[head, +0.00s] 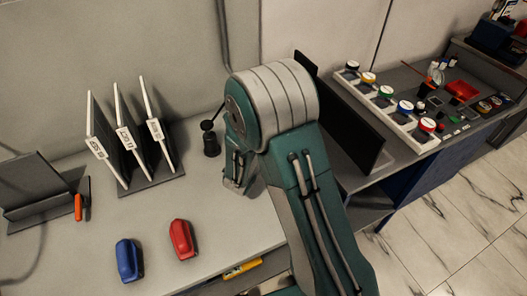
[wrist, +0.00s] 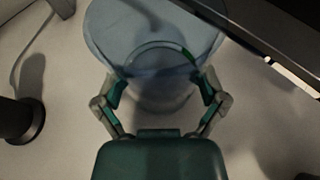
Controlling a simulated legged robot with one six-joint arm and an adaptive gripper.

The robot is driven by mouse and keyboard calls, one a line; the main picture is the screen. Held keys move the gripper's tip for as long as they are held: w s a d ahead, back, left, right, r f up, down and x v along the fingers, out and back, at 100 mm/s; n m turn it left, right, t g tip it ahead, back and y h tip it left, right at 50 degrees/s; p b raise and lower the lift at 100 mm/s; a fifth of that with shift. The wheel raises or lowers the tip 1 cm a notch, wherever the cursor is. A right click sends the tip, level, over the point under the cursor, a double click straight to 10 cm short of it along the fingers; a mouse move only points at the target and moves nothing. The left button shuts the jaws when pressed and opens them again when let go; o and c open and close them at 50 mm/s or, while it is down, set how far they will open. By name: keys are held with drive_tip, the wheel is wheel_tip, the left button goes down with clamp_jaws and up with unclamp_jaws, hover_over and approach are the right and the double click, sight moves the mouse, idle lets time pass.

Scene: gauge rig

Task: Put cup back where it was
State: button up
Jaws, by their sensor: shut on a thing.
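The cup (wrist: 150,25) is a pale blue, see-through vessel with a wide round rim, seen from above in the wrist view. My gripper (wrist: 162,88) has one finger on each side of the cup and is shut on it. I cannot tell whether the cup's base touches the light surface below. In the head view my teal and grey arm hides the cup and the gripper's fingertips.
A dark panel (head: 345,115) stands upright just right of my arm. A small black stand (head: 211,143) is left of it. White boards (head: 129,143) in a rack, a blue object (head: 129,260) and a red object (head: 182,240) are farther left. Colored-lid jars (head: 385,91) stand beyond the panel.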

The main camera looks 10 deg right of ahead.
drive_tip(key=shift+a+f, duration=0.1)
drive_tip(key=shift+f, duration=0.5)
drive_tip(key=shift+a, duration=0.55)
drive_tip(key=o, duration=0.7)
drive_tip(key=shift+f, duration=0.15)
drive_tip(key=shift+o, duration=0.4)
drive_tip(key=shift+d, duration=0.4)
